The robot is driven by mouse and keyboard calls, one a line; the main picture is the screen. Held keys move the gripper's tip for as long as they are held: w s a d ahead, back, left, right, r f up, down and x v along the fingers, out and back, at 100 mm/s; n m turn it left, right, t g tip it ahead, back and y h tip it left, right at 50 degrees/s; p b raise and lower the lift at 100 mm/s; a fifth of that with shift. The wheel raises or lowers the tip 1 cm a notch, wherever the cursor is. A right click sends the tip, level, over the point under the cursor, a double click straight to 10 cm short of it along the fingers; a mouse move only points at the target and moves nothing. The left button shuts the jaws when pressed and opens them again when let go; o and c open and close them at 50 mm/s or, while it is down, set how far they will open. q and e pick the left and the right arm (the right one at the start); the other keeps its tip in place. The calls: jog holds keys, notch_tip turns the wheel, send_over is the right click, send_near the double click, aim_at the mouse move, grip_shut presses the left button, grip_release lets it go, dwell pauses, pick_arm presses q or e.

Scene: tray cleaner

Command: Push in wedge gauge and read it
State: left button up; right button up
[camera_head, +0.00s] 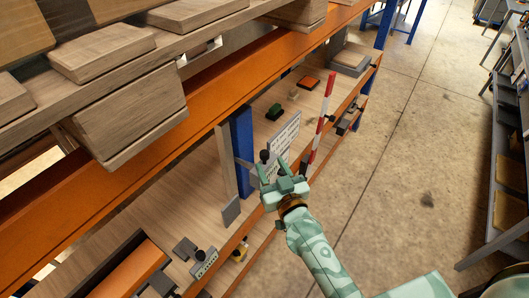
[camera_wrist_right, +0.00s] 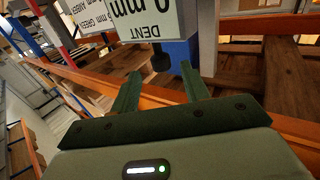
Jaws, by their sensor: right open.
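My right gripper (camera_head: 271,163) is open by the blue rack upright (camera_head: 240,150), close to a white sign with printed text (camera_head: 284,138). In the right wrist view the gripper (camera_wrist_right: 160,75) has its two green fingers spread, with nothing held between them. The sign (camera_wrist_right: 135,22) is just beyond, with "DENT" and "mm" lettering upside down. A small dark knob (camera_wrist_right: 162,60) stands beyond the fingertips, in front of a blue surface; contact cannot be told. I cannot clearly identify the wedge gauge or any reading. My left gripper is not in view.
A red-and-white striped post (camera_head: 319,120) stands right of the sign. Orange beams (camera_head: 225,85) and wooden boxes (camera_head: 120,110) are at upper left. Small items, including a green one (camera_head: 274,110), lie on the lower shelf. The floor aisle (camera_head: 420,130) at right is clear.

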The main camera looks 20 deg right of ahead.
aim_at(267, 158)
jog(key=w, duration=0.5)
jog(key=shift+w+a, duration=0.25)
